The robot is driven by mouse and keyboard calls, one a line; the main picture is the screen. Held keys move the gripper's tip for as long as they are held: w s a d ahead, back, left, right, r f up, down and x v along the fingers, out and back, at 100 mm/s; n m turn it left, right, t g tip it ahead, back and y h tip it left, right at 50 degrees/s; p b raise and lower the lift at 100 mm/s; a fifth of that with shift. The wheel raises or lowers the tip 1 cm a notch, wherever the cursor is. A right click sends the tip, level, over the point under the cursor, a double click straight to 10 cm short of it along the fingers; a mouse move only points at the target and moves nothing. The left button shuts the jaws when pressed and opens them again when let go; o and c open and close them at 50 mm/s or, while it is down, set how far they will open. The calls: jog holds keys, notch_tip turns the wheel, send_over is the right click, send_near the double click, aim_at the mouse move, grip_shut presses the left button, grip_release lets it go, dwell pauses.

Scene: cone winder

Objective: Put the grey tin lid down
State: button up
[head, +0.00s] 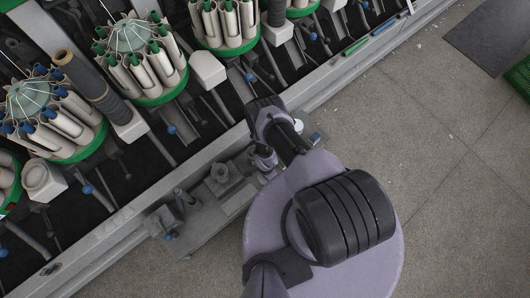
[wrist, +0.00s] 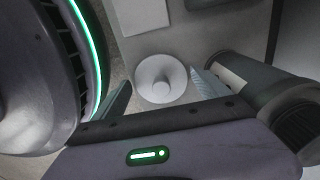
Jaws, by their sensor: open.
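In the wrist view, a round pale grey disc with a raised middle (wrist: 161,79), which looks like the tin lid, lies flat on a light grey surface (wrist: 190,38). My gripper (wrist: 162,90) is open, with one finger on each side of the disc in the picture. A gap shows between the disc and the right finger; the left finger is close to its edge. I cannot tell the height between fingertips and disc.
A pale square piece (wrist: 142,15) lies beyond the disc in the wrist view, and a dark cylinder (wrist: 292,115) is close on the right. In the head view, the winder's green-rimmed bobbin magazines (head: 140,58) stand behind a long grey rail (head: 130,222). Open floor (head: 440,150) is at right.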

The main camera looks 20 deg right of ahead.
jog(key=shift+r, duration=0.1)
